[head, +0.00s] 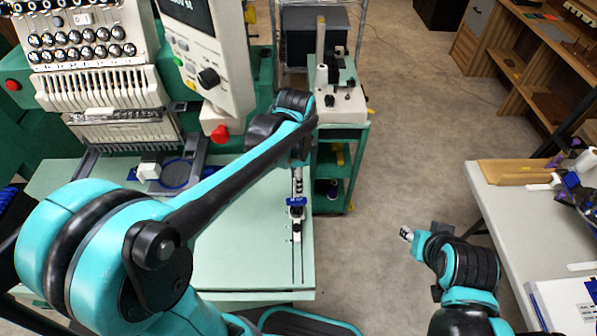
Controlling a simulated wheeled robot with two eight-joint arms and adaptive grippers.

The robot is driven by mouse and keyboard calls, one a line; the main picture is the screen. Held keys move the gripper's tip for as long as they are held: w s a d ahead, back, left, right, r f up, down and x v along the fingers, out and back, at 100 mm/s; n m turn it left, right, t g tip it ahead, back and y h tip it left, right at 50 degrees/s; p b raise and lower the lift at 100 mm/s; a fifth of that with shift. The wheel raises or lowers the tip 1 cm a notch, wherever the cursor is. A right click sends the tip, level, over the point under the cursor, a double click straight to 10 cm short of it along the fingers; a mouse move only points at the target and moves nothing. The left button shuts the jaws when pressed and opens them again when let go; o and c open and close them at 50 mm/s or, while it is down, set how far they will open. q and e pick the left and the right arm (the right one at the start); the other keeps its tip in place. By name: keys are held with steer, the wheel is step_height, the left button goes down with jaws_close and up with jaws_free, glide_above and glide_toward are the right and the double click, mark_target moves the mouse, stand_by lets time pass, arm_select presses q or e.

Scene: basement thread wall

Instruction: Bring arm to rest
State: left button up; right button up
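My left arm (230,180) reaches from the lower left across the pale green machine table. Its wrist end is near the table's right edge. My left gripper (297,187) points down there, small and partly hidden by the wrist; its fingers cannot be made out. A small blue and white piece (296,202) shows right at it; I cannot tell whether it is held. My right arm (468,265) is folded low at the lower right, over the floor beside the white table. My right gripper (406,233) points left, clear of other things, its finger opening too small to read.
An embroidery machine (105,80) with a control panel (205,50) and red button stands behind the green table (240,255). A green cart (335,165) stands beyond. The white table (505,215) at right holds several items. Open floor (405,150) lies between.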

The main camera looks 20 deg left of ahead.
arm_select(q)
steer(key=s+a+r+n+t, duration=0.1)
steer(key=s+a+n+t, duration=0.1)
steer(key=s+n, duration=0.3)
steer(key=s+a+r+n+t, duration=0.2)
steer(key=s+n+t, duration=0.3)
steer(key=n, duration=0.3)
steer(key=shift+s+a+r, duration=0.15)
steer(key=shift+a, duration=0.2)
steer(key=shift+d, duration=0.15)
